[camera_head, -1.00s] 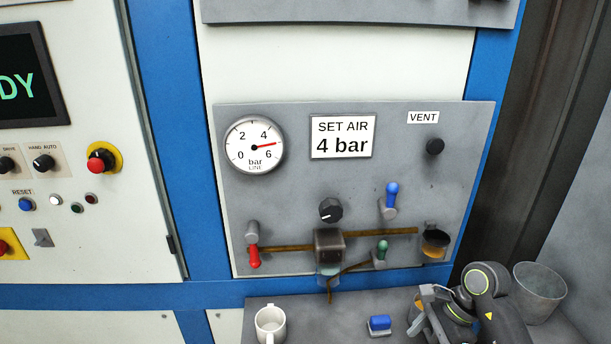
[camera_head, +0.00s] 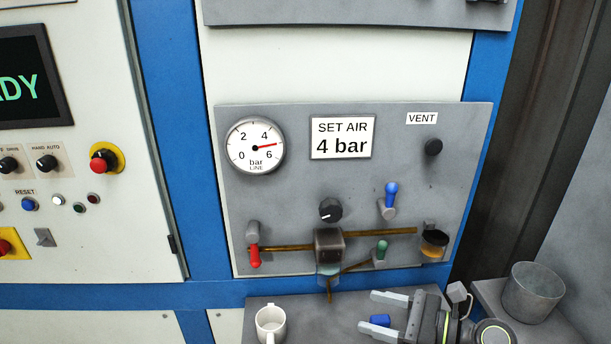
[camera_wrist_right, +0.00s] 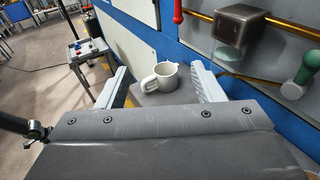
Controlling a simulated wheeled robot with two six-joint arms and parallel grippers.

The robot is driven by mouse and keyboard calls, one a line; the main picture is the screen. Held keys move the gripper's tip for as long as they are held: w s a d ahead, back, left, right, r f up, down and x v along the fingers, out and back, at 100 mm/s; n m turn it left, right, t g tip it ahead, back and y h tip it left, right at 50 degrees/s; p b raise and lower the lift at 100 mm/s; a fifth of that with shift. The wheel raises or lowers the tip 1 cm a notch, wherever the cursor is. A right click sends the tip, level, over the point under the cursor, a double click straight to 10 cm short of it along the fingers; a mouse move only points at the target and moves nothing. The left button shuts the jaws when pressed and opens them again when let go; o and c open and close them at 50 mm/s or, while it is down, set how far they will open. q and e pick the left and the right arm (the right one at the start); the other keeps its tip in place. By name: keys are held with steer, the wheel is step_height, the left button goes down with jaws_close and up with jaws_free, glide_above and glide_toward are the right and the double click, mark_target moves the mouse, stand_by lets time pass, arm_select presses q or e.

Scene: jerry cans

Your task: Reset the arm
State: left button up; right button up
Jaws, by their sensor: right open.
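My right gripper (camera_head: 383,314) is low at the right of the head view, over the grey shelf (camera_head: 345,305). Its two light fingers are apart and point left, with nothing between them. A blue block (camera_head: 380,320) shows between the fingers in that view, lower down on the shelf. In the right wrist view the open gripper (camera_wrist_right: 158,88) frames a white mug (camera_wrist_right: 160,80), which stands farther off. The mug also shows in the head view (camera_head: 270,323), left of the gripper and apart from it. My left gripper is not in view.
The grey panel (camera_head: 300,200) carries a gauge (camera_head: 255,146), a dark knob (camera_head: 330,210), and red (camera_head: 254,256), blue (camera_head: 391,194) and green (camera_head: 382,248) handles. A grey bucket (camera_head: 532,292) stands right of my arm. The shelf between mug and gripper is clear.

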steer(key=d+r+m+t+h, duration=0.45)
steer(key=m+t, duration=0.25)
steer(key=m, duration=0.4)
steer(key=d+r+m+t+h, duration=0.35)
steer(key=d+m+t, duration=0.35)
steer(key=m, duration=0.4)
steer(key=s+d+f+m+g+h, duration=0.8)
steer(key=d+f+m+h, duration=0.4)
steer(key=m, duration=0.8)
steer(key=s+a+f+m+g+y, duration=0.1)
steer(key=s+a+f+m+g, duration=0.1)
steer(key=s+f+g, duration=0.3)
steer(key=s+a+f+m+g+y, duration=0.1)
steer(key=s+a+f+m, duration=0.15)
steer(key=s, duration=0.45)
steer(key=s+a+f+m+g+y, duration=0.2)
steer(key=s+f+m+g, duration=0.15)
steer(key=s, duration=0.25)
step_height(320, 180, down, 27)
steer(key=s+d+g, duration=0.1)
steer(key=g, duration=0.1)
steer(key=s+a+f, duration=0.1)
steer(key=s+f, duration=1.3)
steer(key=shift+s+f+n+g+y, duration=0.3)
steer(key=shift+s+f+n+g, duration=0.05)
steer(key=shift+n, duration=0.05)
